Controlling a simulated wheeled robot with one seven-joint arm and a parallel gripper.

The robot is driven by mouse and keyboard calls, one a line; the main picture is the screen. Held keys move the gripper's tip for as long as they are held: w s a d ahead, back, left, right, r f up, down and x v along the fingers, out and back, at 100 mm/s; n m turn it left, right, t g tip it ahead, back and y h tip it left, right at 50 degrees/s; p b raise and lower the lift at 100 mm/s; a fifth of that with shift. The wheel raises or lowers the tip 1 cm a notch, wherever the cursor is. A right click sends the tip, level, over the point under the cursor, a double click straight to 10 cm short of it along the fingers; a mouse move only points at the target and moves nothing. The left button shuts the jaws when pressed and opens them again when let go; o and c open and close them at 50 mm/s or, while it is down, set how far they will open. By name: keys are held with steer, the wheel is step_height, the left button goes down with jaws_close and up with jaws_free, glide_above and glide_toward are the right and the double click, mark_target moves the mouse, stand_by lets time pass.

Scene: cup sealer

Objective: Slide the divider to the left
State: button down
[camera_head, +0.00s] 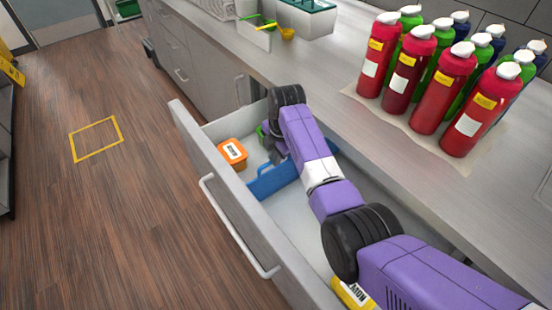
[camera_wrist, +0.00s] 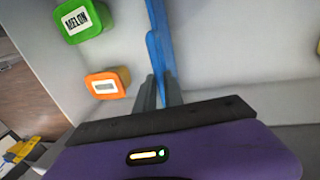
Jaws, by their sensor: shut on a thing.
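The blue divider (camera_head: 272,182) stands across the inside of the open drawer (camera_head: 239,207) in the head view. It also shows in the wrist view as an upright blue strip (camera_wrist: 159,42). My gripper (camera_wrist: 160,90) is shut on the divider, with one finger on each side of it. In the head view my purple arm reaches into the drawer and hides part of the divider and most of my fingers. An orange container (camera_head: 232,153) lies on the far left side of the divider. A green container (camera_wrist: 83,19) labelled MELON is also on that side.
A yellow container (camera_head: 351,293) lies in the near part of the drawer, partly under my arm. Several red bottles (camera_head: 417,62) stand on the counter (camera_head: 320,60) at the right. The drawer's front wall and handle (camera_head: 232,230) border the left.

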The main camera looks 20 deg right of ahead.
steer(key=c, duration=1.5)
jaws_free()
steer(key=shift+w+a, duration=0.15)
steer(key=shift+w, duration=0.05)
steer(key=shift+o, duration=0.2)
steer(key=shift+r, duration=0.1)
step_height(320, 180, up, 8)
steer(key=s, duration=0.1)
steer(key=shift+s+d+f, duration=0.25)
